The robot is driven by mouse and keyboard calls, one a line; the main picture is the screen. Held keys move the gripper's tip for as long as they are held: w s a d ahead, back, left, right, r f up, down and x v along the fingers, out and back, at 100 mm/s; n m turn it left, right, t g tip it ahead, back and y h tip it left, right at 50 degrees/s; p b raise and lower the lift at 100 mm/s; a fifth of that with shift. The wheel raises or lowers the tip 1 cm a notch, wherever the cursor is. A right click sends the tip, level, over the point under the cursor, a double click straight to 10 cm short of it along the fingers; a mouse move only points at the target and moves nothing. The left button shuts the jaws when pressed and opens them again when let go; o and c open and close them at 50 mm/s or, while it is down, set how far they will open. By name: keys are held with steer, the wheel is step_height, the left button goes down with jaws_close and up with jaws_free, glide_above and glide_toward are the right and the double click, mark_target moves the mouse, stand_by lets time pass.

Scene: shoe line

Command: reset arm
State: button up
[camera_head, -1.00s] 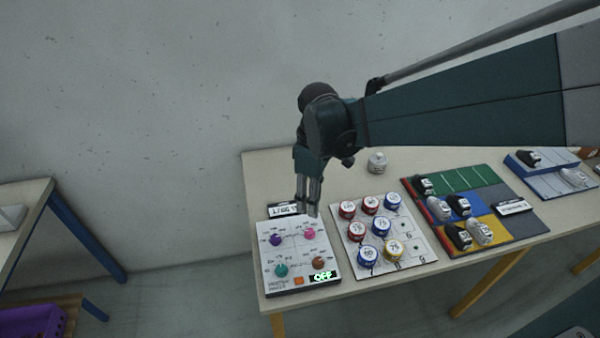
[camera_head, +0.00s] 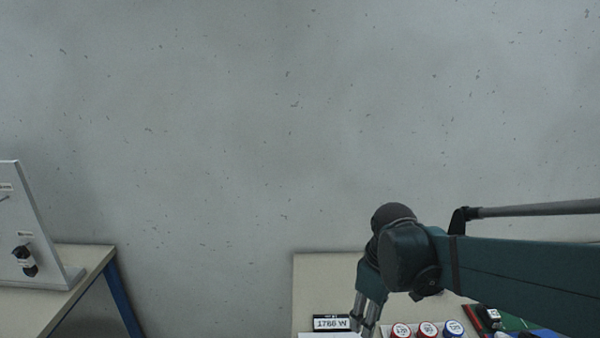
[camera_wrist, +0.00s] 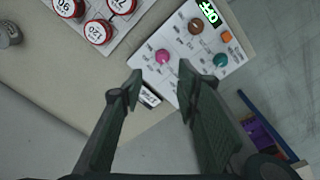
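My gripper (camera_head: 364,314) hangs from my arm over the back left part of the table (camera_head: 318,270), pointing down. In the wrist view my gripper (camera_wrist: 158,88) is open, with its two fingers apart and nothing between them. Beyond the fingertips lies the white control panel (camera_wrist: 173,84) with coloured knobs. Its pink knob (camera_wrist: 162,56), brown knob (camera_wrist: 195,25) and teal knob (camera_wrist: 220,60) show, and its display (camera_wrist: 208,11) reads OFF. In the head view most of the tabletop is below the picture edge.
A board with red-rimmed round weights (camera_wrist: 97,32) lies beside the panel. A small grey weight (camera_wrist: 9,34) stands apart. A "1786 W" sign (camera_head: 332,323) stands at the table's back. Another table (camera_head: 85,262) with an upright white board (camera_head: 32,230) is at left. A purple bin (camera_wrist: 262,140) is low down.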

steer(key=s+d+r+m+t, duration=0.4)
steer(key=s+r+m+t, duration=0.2)
steer(key=s+m, duration=0.3)
steer(key=shift+s+d+r, duration=0.2)
steer(key=shift+s+d, duration=0.1)
steer(key=shift+s, duration=0.15)
stand_by(0.4)
stand_by(1.3)
